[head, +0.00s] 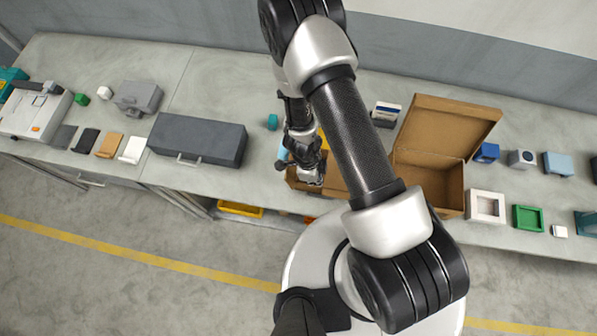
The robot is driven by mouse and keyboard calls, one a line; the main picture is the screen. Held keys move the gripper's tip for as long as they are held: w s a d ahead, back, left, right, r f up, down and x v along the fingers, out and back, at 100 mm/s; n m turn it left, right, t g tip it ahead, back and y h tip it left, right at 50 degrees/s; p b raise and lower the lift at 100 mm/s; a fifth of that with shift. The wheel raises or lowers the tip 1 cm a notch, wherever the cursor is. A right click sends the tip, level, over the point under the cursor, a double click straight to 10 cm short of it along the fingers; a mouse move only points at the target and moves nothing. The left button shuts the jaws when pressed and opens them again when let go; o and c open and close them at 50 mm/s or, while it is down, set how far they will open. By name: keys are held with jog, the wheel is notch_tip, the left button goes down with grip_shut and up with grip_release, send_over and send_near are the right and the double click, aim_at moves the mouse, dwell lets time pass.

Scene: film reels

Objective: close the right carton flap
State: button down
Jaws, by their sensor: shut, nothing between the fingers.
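A brown carton (437,183) stands open on the bench right of my arm. Its large flap (450,124) is raised and leans up toward the back right. More brown cardboard (334,181) shows left of my arm, under and beside my gripper. My arm hides what lies between, so I cannot tell whether these pieces belong to one carton. My gripper (311,177) is shut and empty, low over the cardboard on the left. I cannot tell whether it touches it.
A dark grey case (197,139) lies left of my gripper, with a small teal block (272,122) between. A dark-and-white box (385,114) stands behind the carton. A white open frame (485,206) and a green tray (527,217) stand close on its right.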

jog(key=shift+w+a+r+p, duration=0.2)
jog(key=shift+w+a+p, duration=0.05)
jog(key=shift+a, duration=0.55)
jog(key=shift+w+a+r+p, duration=0.2)
jog(key=shift+a+r, duration=0.05)
jog(key=shift+a, duration=0.55)
jog(key=shift+w+a+r+p, duration=0.2)
jog(key=shift+w+a+p, duration=0.05)
jog(key=shift+a, duration=0.55)
